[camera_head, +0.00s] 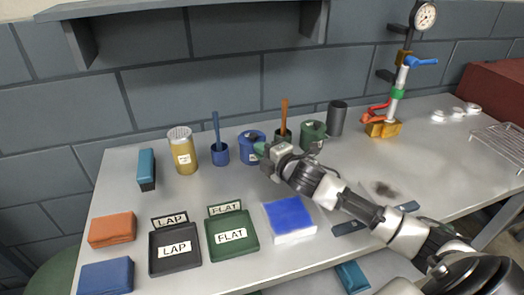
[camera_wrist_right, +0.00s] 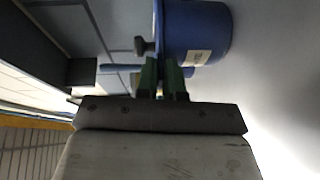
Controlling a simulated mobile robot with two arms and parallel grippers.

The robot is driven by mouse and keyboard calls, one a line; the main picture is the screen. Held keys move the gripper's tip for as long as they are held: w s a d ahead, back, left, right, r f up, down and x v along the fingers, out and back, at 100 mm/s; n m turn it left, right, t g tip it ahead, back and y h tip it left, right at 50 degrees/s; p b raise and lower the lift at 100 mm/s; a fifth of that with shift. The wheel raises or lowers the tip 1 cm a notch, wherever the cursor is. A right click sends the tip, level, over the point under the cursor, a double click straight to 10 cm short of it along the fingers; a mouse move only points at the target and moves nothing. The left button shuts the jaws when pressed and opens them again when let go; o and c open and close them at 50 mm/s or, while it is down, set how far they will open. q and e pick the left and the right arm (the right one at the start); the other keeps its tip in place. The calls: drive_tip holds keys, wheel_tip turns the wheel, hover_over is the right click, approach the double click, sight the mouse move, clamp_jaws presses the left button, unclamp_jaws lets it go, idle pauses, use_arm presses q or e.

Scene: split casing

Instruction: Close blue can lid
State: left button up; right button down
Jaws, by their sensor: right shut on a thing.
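The blue can (camera_head: 248,151) stands upright towards the back of the table, and a pale label shows on its side in the wrist view (camera_wrist_right: 190,25). A dark knob (camera_wrist_right: 145,47) shows by its top end in that view. I cannot tell whether the lid is fully seated. My right gripper (camera_head: 262,149) is at the right side of the blue can. Its green fingers (camera_wrist_right: 164,75) are shut at the can's edge. The exact part between them is hidden. My left gripper is out of view.
A blue cup (camera_head: 220,154) with a blue stick stands left of the can. A green cup (camera_head: 284,137) with a brown stick and a green can (camera_head: 313,133) stand to the right. A yellow can (camera_head: 183,156) is farther left. Black and green trays (camera_head: 173,263) (camera_head: 244,248) lie in front.

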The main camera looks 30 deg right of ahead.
drive_tip(key=shift+f, duration=0.45)
drive_tip(key=c, duration=1.3)
unclamp_jaws()
drive_tip(key=shift+r, duration=0.1)
drive_tip(key=shift+s+r, duration=0.1)
drive_tip(key=s, duration=0.3)
drive_tip(key=s+d, duration=0.1)
drive_tip(key=s, duration=0.2)
drive_tip(key=s+b, duration=0.1)
drive_tip(key=s, duration=0.2)
drive_tip(key=shift+s+d+r, duration=0.1)
drive_tip(key=shift+d+r, duration=0.2)
drive_tip(key=shift+r, duration=0.05)
drive_tip(key=shift+s+d+r, duration=0.1)
drive_tip(key=shift+s+r, duration=0.05)
drive_tip(key=shift+s, duration=0.45)
